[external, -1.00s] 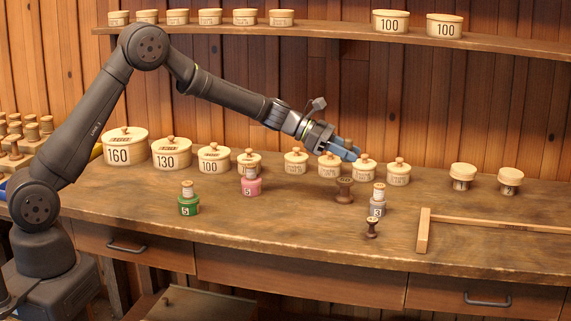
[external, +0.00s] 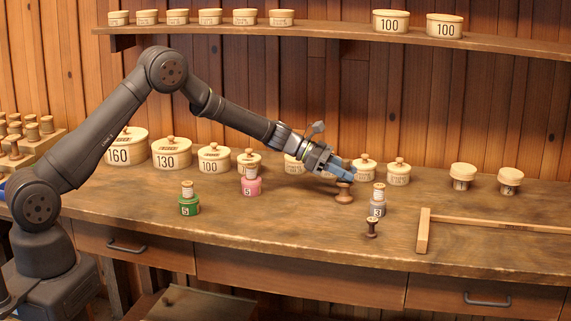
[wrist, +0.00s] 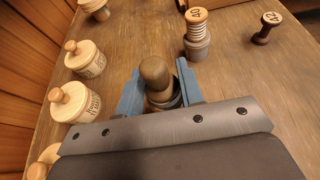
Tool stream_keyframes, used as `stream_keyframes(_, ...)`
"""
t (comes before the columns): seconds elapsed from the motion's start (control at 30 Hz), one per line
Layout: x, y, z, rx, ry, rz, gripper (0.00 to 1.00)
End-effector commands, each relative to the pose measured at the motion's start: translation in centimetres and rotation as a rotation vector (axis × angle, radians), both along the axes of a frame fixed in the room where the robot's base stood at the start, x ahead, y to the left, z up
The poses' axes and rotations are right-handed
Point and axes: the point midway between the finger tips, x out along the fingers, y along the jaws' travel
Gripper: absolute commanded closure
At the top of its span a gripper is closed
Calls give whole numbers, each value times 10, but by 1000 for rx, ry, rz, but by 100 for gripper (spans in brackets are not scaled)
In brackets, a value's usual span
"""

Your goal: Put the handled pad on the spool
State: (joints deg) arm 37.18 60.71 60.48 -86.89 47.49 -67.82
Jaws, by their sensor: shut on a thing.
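My gripper (external: 341,168) is shut on the handled pad, with its blue fingers on either side of it. In the wrist view the pad's rounded brown knob (wrist: 154,70) stands up between the fingertips (wrist: 158,88). In the wrist view a dark round edge shows below the knob, mostly hidden by the gripper.
A grey spool stand marked 3 (external: 377,206) and a small dark spool (external: 372,228) stand to the right and in front. Lidded pots, such as the one marked 130 (external: 171,154), line the back. A wooden rail (external: 423,232) lies at right. The bench's front middle is clear.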

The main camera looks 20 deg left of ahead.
Motion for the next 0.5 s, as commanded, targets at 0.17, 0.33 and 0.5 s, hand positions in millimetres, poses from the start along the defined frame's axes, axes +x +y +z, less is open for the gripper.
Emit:
stream_keyframes(0.17, 0, 0, -3, 1, 1, 0, 64)
stream_keyframes(0.33, 0, 0, -3, 0, 0, 0, 44)
stream_keyframes(0.5, 0, 0, -3, 0, 0, 0, 44)
